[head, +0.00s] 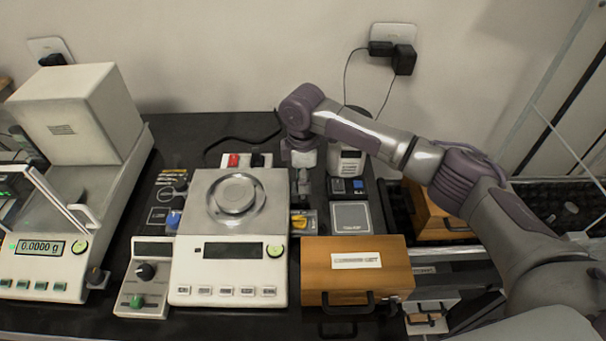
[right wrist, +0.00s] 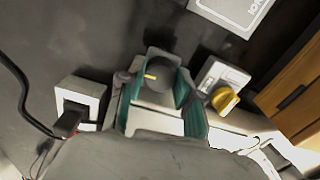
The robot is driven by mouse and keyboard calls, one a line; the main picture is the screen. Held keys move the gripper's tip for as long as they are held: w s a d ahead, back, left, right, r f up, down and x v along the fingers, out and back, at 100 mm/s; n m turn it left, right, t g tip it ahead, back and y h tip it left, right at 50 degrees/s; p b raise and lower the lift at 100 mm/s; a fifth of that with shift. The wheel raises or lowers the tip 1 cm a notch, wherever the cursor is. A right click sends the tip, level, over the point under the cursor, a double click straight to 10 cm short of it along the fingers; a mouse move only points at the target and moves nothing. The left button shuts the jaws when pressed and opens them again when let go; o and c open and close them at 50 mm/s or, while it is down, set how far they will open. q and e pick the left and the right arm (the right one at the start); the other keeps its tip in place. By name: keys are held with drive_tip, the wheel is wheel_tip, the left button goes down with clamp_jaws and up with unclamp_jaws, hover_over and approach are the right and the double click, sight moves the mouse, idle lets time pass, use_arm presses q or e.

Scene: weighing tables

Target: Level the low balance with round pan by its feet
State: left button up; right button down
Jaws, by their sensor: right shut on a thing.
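The low balance (head: 188,262) with the round pan (head: 233,194) stands mid-table in the head view. Its display (head: 232,250) is dark. A small yellow-green round level (head: 275,250) sits on its front right; its bubble is too small to read. My right gripper (head: 303,186) points down beside the balance's back right side. In the right wrist view its teal fingers are shut on a dark round knob (right wrist: 158,72) with a yellow mark. I cannot tell for certain how that knob joins the balance. My left gripper is not in view.
A box with a yellow knob (right wrist: 224,100) is close beside the gripper. A wooden case (head: 357,275) stands right of the balance, a control box (head: 144,278) left. A larger balance (head: 42,285) reading 0.0000 g is at far left. A power cord runs behind.

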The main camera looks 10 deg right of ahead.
drive_tip(key=shift+r+n+p, duration=0.35)
drive_tip(key=shift+n+p, duration=0.2)
drive_tip(key=shift+n, duration=0.05)
drive_tip(key=shift+f+n+p, duration=0.3)
drive_tip(key=shift+n+p, duration=0.15)
drive_tip(key=shift+n, duration=0.35)
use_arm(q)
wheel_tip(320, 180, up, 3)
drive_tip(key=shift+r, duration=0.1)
use_arm(e)
drive_tip(key=c, duration=0.8)
unclamp_jaws()
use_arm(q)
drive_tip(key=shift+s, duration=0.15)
use_arm(e)
drive_tip(key=shift+o, duration=0.2)
drive_tip(key=shift+r, duration=0.1)
wheel_tip(320, 180, up, 12)
